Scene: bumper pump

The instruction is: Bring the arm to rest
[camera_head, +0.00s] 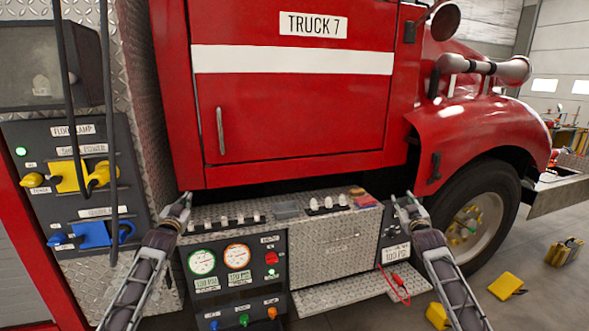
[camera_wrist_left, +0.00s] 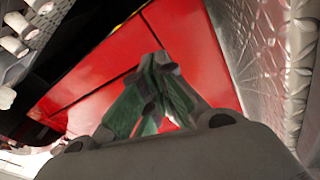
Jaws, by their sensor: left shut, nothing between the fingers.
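My left gripper (camera_head: 184,201) is in front of the left end of the bumper's diamond-plate top, below the truck's red door. In the left wrist view its fingers (camera_wrist_left: 160,62) meet at the tips, with nothing between them. My right gripper (camera_head: 404,202) is at the right end of the bumper, near the front wheel. It holds nothing that I can see, and its finger gap is too small to judge. Both forearms reach up from the bottom edge.
The bumper top (camera_head: 228,212) carries several small fittings. A gauge panel (camera_head: 235,290) faces me below, with a red cable (camera_head: 402,288) hanging to its right. A yellow-and-blue lever panel (camera_head: 82,185) stands left. Yellow chocks (camera_head: 506,285) lie on the floor at right.

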